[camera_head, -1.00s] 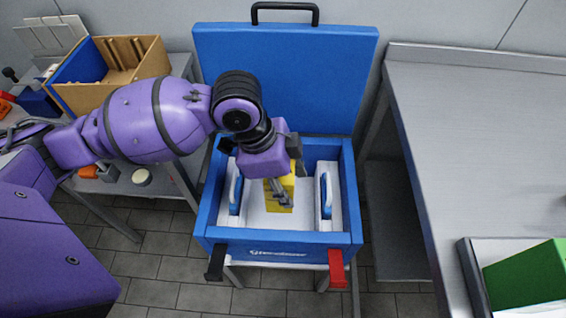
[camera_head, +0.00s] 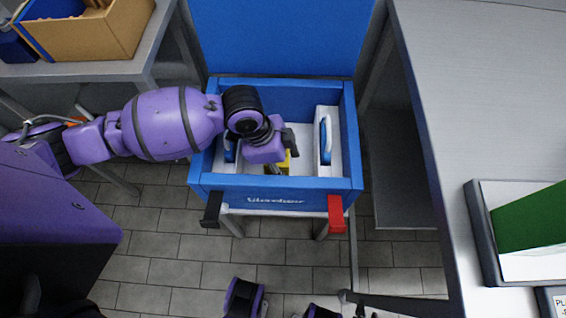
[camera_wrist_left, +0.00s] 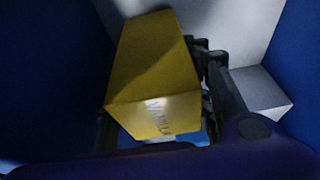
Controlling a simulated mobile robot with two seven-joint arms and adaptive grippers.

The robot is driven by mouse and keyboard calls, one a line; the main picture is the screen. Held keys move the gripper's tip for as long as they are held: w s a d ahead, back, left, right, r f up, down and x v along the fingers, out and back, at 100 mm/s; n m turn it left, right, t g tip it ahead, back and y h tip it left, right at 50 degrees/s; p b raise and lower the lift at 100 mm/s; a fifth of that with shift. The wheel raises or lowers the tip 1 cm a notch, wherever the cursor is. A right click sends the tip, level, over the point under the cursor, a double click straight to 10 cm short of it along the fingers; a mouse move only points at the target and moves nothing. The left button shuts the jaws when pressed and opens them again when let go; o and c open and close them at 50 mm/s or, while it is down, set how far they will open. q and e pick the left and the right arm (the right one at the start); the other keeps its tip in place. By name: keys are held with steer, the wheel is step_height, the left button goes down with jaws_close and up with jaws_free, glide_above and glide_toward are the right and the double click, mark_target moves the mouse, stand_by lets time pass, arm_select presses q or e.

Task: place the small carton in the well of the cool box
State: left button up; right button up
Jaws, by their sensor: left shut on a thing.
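The blue cool box (camera_head: 275,197) stands open in the middle of the head view, its lid (camera_head: 280,38) raised at the back. White blocks with blue-and-white handles (camera_head: 325,140) line its two sides, with a white well between them. My left gripper (camera_head: 281,163) reaches down into the well and is shut on the small yellow carton (camera_head: 285,160). In the left wrist view the carton (camera_wrist_left: 155,80) sits between the fingers, slightly tilted in the picture. The arm hides most of it in the head view, and I cannot tell whether it touches the well floor.
A steel table (camera_head: 480,100) on the right holds a tray (camera_head: 482,235) with a green block (camera_head: 530,217). A table at the back left carries a cardboard box (camera_head: 95,40). Black (camera_head: 211,210) and red (camera_head: 336,214) latches stick out at the cool box's front.

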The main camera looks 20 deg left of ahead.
arm_select(q)
steer(key=shift+f, duration=0.2)
steer(key=o, duration=1)
steer(key=shift+f, duration=0.1)
steer(key=p+v, duration=0.2)
steer(key=v, duration=1)
